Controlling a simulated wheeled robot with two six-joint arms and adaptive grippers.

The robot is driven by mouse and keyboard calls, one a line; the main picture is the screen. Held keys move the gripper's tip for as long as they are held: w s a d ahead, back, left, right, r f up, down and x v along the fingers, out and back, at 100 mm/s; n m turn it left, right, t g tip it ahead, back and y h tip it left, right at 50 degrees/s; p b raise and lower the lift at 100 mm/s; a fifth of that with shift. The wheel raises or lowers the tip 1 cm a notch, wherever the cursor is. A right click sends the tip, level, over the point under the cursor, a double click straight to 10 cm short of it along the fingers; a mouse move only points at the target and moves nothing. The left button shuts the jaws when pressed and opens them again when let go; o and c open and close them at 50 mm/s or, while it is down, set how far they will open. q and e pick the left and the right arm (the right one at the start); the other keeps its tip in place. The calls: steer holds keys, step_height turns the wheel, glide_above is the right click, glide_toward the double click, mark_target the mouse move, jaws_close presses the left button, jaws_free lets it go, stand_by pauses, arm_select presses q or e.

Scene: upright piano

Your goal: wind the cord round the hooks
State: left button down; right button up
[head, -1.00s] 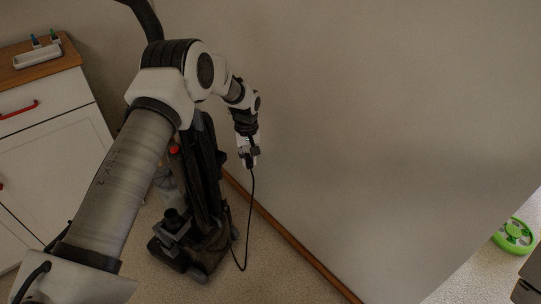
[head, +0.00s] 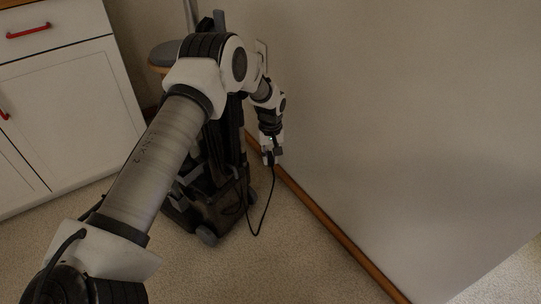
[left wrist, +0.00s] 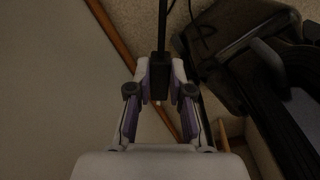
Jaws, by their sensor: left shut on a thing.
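A dark upright vacuum cleaner (head: 207,207) stands on the carpet, partly hidden behind my left arm; it also shows in the left wrist view (left wrist: 232,62). My left gripper (head: 271,159) is to its right, close to the wall, pointing down. In the left wrist view my left gripper (left wrist: 160,88) is shut on a black plug-like cord end (left wrist: 160,72). The black cord (head: 264,215) hangs from it in a slack loop towards the vacuum's side. I cannot make out the hooks. My right gripper is out of view.
A plain wall (head: 400,110) with a brown skirting board (head: 340,236) runs along the right. A white cabinet (head: 75,110) with red handles stands at the left. A round grey stool (head: 165,53) is behind the vacuum. Carpet (head: 270,270) in front is clear.

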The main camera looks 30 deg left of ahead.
arm_select(q)
step_height(320, 180, down, 8)
steer(key=b, duration=0.6)
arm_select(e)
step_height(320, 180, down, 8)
arm_select(q)
steer(key=s+p, duration=1.7)
steer(key=p, duration=0.4)
steer(key=shift+a+r, duration=0.25)
steer(key=shift+r, duration=0.15)
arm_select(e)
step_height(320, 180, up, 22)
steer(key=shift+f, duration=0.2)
